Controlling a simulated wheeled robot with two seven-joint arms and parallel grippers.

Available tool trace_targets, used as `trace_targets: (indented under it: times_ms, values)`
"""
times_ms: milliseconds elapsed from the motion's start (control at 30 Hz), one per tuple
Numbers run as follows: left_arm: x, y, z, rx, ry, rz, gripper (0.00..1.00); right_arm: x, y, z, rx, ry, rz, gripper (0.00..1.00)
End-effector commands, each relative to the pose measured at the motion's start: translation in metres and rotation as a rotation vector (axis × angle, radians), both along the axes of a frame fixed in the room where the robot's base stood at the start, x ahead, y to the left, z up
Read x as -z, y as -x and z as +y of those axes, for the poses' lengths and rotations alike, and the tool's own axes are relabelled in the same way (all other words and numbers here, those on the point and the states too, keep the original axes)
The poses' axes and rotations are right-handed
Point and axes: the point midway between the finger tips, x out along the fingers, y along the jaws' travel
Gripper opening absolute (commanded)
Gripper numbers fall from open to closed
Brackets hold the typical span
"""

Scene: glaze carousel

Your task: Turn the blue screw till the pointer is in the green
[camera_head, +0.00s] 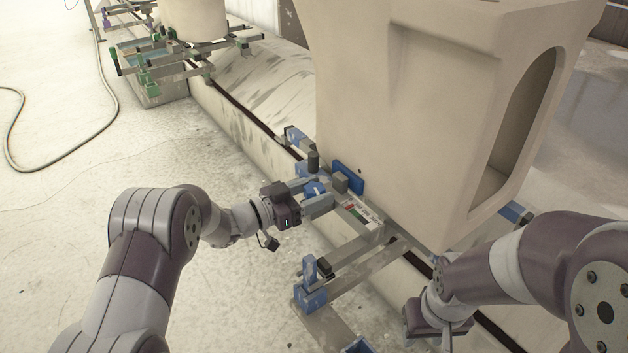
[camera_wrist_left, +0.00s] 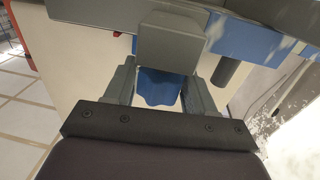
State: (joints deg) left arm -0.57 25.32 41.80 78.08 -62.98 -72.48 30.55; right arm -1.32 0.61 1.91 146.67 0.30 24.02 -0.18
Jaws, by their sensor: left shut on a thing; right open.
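The blue screw (camera_head: 314,188) sits on the near side of the clamp frame, below the large cream casting. My left gripper (camera_head: 318,197) is shut on the screw. In the left wrist view the lobed blue screw (camera_wrist_left: 158,88) lies between the two grey fingers of my left gripper (camera_wrist_left: 160,92), under a grey block. A small scale plate (camera_head: 358,214) with red, white and green marks is just right of the gripper. The pointer is too small to tell against the marks. My right gripper (camera_head: 438,320) is open, low at the right, its fingers mostly hidden.
The large cream casting (camera_head: 400,120) stands right behind the clamp. A blue pad (camera_head: 348,177) is close to its side. Another blue-jointed clamp arm (camera_head: 311,288) juts out in front. A second frame with green parts (camera_head: 160,65) stands far left. The floor at left is mostly clear.

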Motion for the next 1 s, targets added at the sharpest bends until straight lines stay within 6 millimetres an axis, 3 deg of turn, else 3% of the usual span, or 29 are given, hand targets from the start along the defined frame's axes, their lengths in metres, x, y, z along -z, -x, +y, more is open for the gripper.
trace_targets:
  times_ms: [33,300,600,1000]
  values:
    - [-0.005,-0.001,0.001,0.036,-0.001,0.005,0.24,-0.013,0.0,0.0,0.0,0.0,0.0,0.43]
    - [-0.002,-0.001,0.001,0.253,-0.001,0.002,0.24,-0.032,0.0,0.0,0.0,0.0,0.0,0.43]
    - [0.001,-0.001,0.0,0.419,0.0,0.001,0.24,-0.037,0.0,0.0,0.0,0.0,0.0,0.43]
    - [0.002,-0.001,0.0,0.488,-0.001,0.003,0.24,-0.038,0.0,0.0,0.0,0.0,0.0,0.43]
